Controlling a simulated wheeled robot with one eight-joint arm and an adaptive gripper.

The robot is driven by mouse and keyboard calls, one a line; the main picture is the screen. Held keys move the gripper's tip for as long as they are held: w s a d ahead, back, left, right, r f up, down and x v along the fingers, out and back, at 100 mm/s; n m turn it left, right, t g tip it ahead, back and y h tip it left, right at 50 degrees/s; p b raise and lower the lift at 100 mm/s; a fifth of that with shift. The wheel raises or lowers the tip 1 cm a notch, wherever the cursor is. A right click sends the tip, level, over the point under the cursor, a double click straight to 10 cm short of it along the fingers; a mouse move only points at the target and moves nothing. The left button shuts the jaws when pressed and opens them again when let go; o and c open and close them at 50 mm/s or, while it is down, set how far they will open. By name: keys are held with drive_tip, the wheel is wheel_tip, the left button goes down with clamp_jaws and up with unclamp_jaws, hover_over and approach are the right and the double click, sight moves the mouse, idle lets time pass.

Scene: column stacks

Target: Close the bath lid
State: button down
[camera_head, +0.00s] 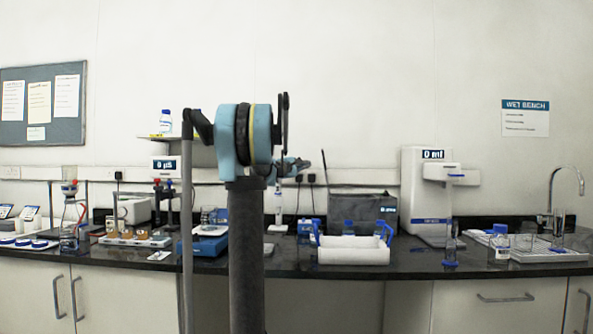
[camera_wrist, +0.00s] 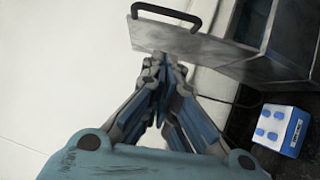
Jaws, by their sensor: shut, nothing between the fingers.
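The bath (camera_head: 365,212) is a dark grey box on the bench, right of my gripper. Its lid (camera_head: 325,172) stands open, nearly upright at the bath's left side and seen almost edge-on. In the wrist view the lid (camera_wrist: 205,48) is a grey metal plate with a black handle (camera_wrist: 165,13), and part of the bath (camera_wrist: 285,45) shows beyond it. My gripper (camera_head: 303,164) is shut and empty, just left of the lid. In the wrist view its fingertips (camera_wrist: 160,72) are close to the lid's face; I cannot tell whether they touch.
A white rack with blue handles (camera_head: 353,250) stands before the bath. A white instrument (camera_head: 425,190) is to its right. A blue-and-white box (camera_wrist: 283,130) sits near the bath in the wrist view. Glassware and equipment line the black bench (camera_head: 420,268).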

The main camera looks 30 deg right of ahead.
drive_tip(key=d, duration=0.3)
drive_tip(key=d+r, duration=0.1)
drive_tip(key=d, duration=0.1)
drive_tip(key=shift+s+d, duration=0.3)
